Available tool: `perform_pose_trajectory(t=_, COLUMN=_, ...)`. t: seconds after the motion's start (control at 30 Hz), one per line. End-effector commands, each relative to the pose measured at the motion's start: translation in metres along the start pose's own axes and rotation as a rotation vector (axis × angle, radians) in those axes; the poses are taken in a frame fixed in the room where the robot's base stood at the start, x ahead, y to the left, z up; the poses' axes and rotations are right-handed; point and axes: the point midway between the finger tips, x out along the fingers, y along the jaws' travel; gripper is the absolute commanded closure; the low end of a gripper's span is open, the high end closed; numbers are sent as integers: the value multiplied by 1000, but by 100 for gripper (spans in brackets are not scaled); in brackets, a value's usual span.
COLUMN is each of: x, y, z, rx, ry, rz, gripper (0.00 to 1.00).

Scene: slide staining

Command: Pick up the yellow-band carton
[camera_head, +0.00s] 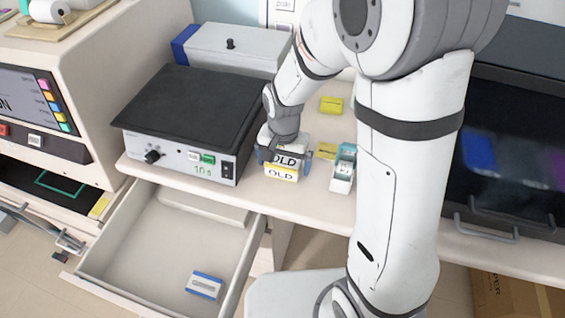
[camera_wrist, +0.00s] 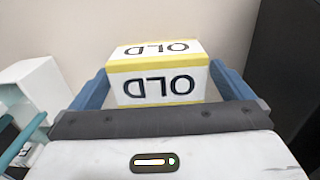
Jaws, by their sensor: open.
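The yellow-band carton (camera_head: 281,172) is a white box with a yellow band and the word "OLD" on two faces. It stands on the bench just right of the black-topped device. In the wrist view the carton (camera_wrist: 158,88) sits between the two blue fingers, its lettering upside down. My gripper (camera_head: 283,158) is at the carton with one finger on each side. It is open, and a narrow gap seems to show near the fingers in the wrist view (camera_wrist: 160,85). The carton's lower part is hidden in the wrist view.
A white and teal box (camera_head: 342,170) stands close to the right of the carton. Yellow packs (camera_head: 331,105) lie behind. The black-topped device (camera_head: 185,105) stands close on the left. An open drawer (camera_head: 160,245) below holds a blue-and-white box (camera_head: 205,285).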

Motion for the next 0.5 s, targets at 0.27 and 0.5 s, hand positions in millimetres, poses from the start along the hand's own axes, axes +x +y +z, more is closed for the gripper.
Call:
perform_pose_trajectory(t=0.27, x=3, y=0, z=0, rx=1, ry=1, rz=-1, gripper=2)
perform_pose_trajectory(t=0.5, x=2, y=1, z=0, rx=1, ry=1, rz=-1, gripper=21)
